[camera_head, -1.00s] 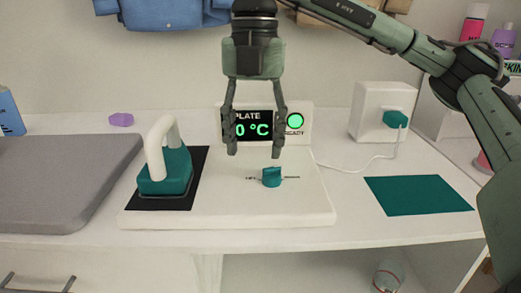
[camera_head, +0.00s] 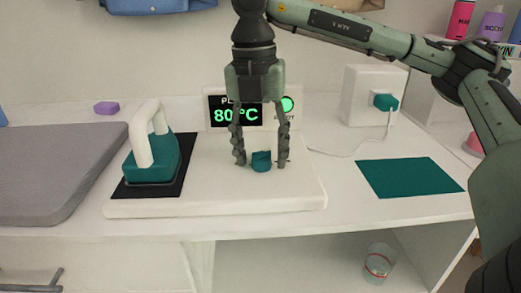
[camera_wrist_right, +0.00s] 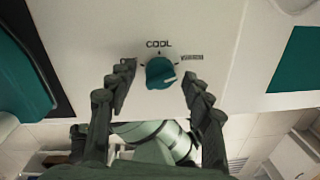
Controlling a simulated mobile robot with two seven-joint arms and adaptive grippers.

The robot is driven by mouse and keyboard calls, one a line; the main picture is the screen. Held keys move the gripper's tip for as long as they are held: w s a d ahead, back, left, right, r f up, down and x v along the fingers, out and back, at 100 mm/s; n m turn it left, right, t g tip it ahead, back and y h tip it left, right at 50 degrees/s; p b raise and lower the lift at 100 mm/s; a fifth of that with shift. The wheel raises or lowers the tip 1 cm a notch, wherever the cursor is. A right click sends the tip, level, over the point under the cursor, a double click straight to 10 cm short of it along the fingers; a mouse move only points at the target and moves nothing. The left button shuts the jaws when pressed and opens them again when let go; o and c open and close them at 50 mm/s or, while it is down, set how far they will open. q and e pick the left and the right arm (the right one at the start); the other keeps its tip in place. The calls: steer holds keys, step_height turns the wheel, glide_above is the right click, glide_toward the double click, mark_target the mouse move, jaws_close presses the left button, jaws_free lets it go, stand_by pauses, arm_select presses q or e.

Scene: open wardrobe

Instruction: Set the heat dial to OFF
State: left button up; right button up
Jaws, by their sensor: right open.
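The teal heat dial (camera_head: 261,161) sits on the white base plate (camera_head: 225,205), below a black display (camera_head: 222,115) reading 80 °C. In the right wrist view the dial (camera_wrist_right: 159,72) has a white mark towards the right. The label COOL (camera_wrist_right: 159,44) is above it; a left label is partly hidden by a finger, and the right label is too small to read. My right gripper (camera_head: 261,163) points down, open, with one finger on each side of the dial. In the wrist view gaps show between the fingers and dial. My left gripper is out of view.
A teal iron (camera_head: 150,165) with a white handle stands on a black pad (camera_head: 185,160) left of the dial. A green round light (camera_head: 287,104) is beside the display. A teal cloth (camera_head: 410,178) and a white socket box (camera_head: 370,95) are to the right.

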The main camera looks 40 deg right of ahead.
steer(key=c, duration=1.2)
steer(key=shift+o, duration=0.2)
